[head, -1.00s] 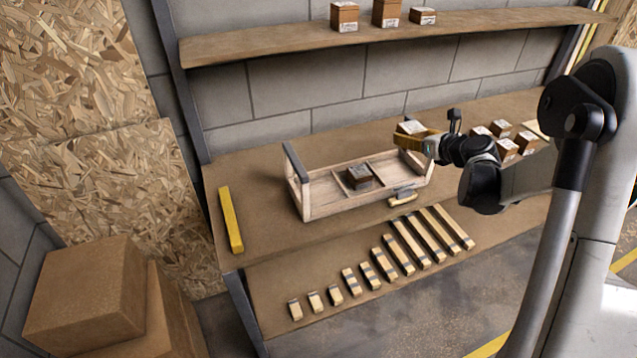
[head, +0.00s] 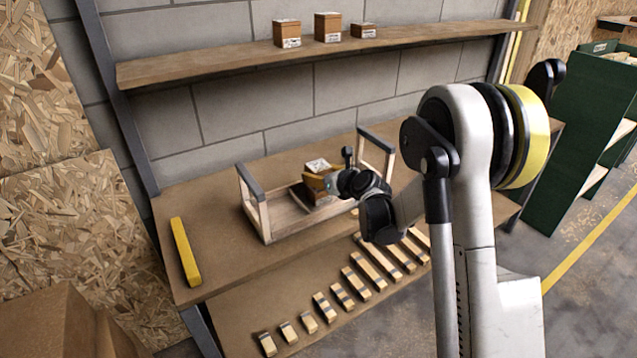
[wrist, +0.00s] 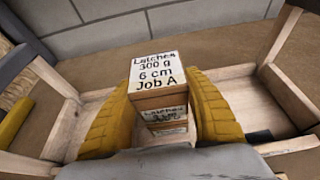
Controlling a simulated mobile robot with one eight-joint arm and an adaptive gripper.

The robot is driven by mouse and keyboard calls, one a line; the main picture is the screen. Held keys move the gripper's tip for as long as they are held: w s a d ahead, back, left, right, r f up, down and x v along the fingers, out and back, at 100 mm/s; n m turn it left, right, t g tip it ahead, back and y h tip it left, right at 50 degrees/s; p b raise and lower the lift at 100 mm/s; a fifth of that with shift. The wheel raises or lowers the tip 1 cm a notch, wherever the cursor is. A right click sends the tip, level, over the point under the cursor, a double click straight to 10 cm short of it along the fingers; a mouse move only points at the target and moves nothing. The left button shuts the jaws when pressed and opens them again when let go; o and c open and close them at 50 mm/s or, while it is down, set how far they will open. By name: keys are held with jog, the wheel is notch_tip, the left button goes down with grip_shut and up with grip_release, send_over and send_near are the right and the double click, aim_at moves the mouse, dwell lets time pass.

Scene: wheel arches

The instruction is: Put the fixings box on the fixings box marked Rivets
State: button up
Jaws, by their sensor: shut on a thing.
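A fixings box (head: 318,164) with a white top label is held between the yellow fingers of my gripper (head: 316,178). In the wrist view its label reads "Latches 300 g 6 cm Job A" (wrist: 156,77). The gripper (wrist: 160,92) is shut on its sides. Below the held box, another box (wrist: 166,114) with a white label shows in the wooden carrier; its label is too small to read. The held box hides much of it, and I cannot tell whether they touch. The carrier (head: 285,227) is an open wooden tote with upright end frames on the bench.
Three boxes (head: 328,27) stand on the shelf (head: 200,66) above. A yellow bar (head: 185,251) lies at the bench's left end. Several wooden blocks (head: 357,284) lie in a row on the lower ledge. Green racking (head: 577,150) stands at right. The carrier's end frames rise beside my gripper.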

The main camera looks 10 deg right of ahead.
jog(key=shift+f, duration=0.8)
jog(key=shift+r, duration=0.15)
jog(key=o, duration=1.4)
